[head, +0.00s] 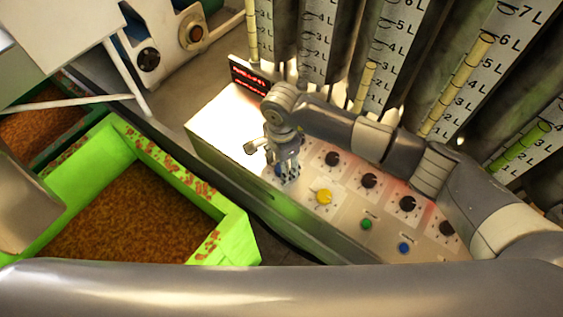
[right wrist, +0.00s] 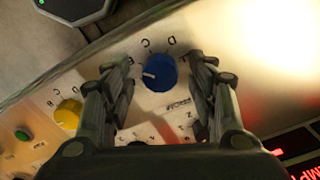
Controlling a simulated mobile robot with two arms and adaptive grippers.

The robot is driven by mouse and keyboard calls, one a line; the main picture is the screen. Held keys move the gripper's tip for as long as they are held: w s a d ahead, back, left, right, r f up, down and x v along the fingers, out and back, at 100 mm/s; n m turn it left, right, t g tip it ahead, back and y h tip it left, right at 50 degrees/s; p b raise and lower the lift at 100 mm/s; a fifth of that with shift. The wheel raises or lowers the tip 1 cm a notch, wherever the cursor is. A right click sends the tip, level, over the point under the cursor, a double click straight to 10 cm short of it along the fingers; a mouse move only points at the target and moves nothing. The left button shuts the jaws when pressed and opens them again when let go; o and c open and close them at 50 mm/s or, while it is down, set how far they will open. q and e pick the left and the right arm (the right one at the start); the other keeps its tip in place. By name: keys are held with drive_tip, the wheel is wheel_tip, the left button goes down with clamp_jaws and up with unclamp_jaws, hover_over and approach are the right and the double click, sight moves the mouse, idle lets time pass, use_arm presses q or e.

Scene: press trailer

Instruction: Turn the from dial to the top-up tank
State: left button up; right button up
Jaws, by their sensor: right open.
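My right gripper (head: 284,172) points down over the left end of the control panel. In the right wrist view its two fingers (right wrist: 160,100) are apart, one on each side of a blue dial (right wrist: 160,73). Nothing is held between them, and whether a fingertip touches the dial cannot be told. The blue dial has a white pointer mark toward the left of that view, with letters around it. In the head view the gripper mostly covers it. A yellow dial (head: 324,197) sits beside it and also shows in the wrist view (right wrist: 68,114). The dial captions are too small to read.
Several black knobs (head: 368,180), a green button (head: 366,224) and a blue button (head: 404,248) share the panel. A red display (head: 250,78) stands at its far end. Graduated tanks (head: 470,70) stand behind. A green crate (head: 236,228) of brown material is left.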

drive_tip(key=shift+c, duration=0.3)
drive_tip(key=c, duration=0.9)
drive_tip(key=shift+c, duration=0.8)
use_arm(q)
drive_tip(key=shift+s+a+f, duration=0.1)
drive_tip(key=shift+s, duration=1.05)
drive_tip(key=shift+f, duration=0.1)
